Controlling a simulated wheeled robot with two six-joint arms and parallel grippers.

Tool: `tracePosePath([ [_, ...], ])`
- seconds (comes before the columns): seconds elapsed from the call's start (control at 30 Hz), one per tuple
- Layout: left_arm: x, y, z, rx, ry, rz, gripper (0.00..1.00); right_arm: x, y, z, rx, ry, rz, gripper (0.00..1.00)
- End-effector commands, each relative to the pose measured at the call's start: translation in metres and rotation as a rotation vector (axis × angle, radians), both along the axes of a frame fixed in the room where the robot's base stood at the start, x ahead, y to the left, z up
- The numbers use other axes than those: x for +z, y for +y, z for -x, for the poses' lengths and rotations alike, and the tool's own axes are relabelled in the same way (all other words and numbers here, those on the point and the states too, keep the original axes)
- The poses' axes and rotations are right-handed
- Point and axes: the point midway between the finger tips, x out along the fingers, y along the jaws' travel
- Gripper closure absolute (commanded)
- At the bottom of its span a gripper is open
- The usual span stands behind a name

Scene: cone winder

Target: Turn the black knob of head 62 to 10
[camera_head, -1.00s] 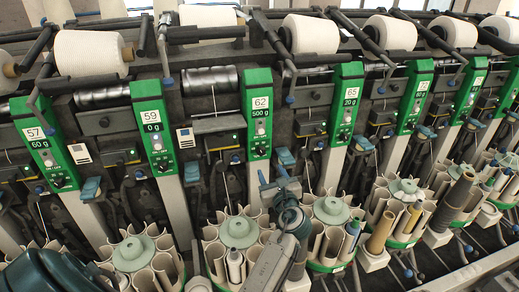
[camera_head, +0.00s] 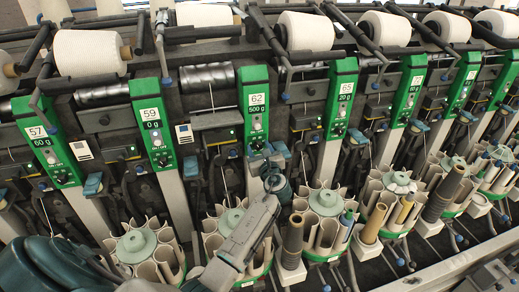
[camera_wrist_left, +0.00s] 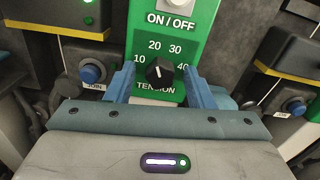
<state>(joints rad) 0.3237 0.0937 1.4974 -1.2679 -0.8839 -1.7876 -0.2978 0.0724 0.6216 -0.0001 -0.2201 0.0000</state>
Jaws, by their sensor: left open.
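The green panel of head 62 (camera_head: 257,105) shows 500 g on its display. Its small black knob (camera_head: 257,145) sits near the panel's lower end. In the left wrist view the black knob (camera_wrist_left: 160,70) is close up, above the word TENSION. Marks 10, 20, 30 and 40 are printed around it. Its pointer seems to face up, between 20 and 30, but is small. My left gripper (camera_head: 270,179) is just below the panel. Its blue fingers (camera_wrist_left: 160,76) are open, one on each side of the knob, with gaps to it. My right gripper is out of view.
Green panels of head 59 (camera_head: 153,125) and head 65 (camera_head: 342,98) stand on either side. Blue JOIN buttons (camera_wrist_left: 92,74) flank the panel. Round bobbin magazines (camera_head: 325,203) line the front below. White yarn cones (camera_head: 305,31) sit above.

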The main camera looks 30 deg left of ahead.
Motion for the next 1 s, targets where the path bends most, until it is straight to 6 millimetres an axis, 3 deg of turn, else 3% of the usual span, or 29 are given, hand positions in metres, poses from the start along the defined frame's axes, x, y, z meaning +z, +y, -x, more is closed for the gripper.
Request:
tracePosePath([
  [0.03,0.000,0.000,0.000,0.000,0.000,0.000,0.57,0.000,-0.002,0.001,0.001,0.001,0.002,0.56],
  [0.23,0.000,0.000,0.000,0.000,0.000,0.000,0.96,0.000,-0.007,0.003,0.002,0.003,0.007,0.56],
  [0.67,-0.002,-0.001,0.000,0.000,-0.064,0.055,0.96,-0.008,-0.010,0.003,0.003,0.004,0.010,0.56],
  [1.0,-0.005,0.000,0.001,0.000,-0.271,0.231,0.96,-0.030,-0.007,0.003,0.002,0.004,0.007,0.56],
])
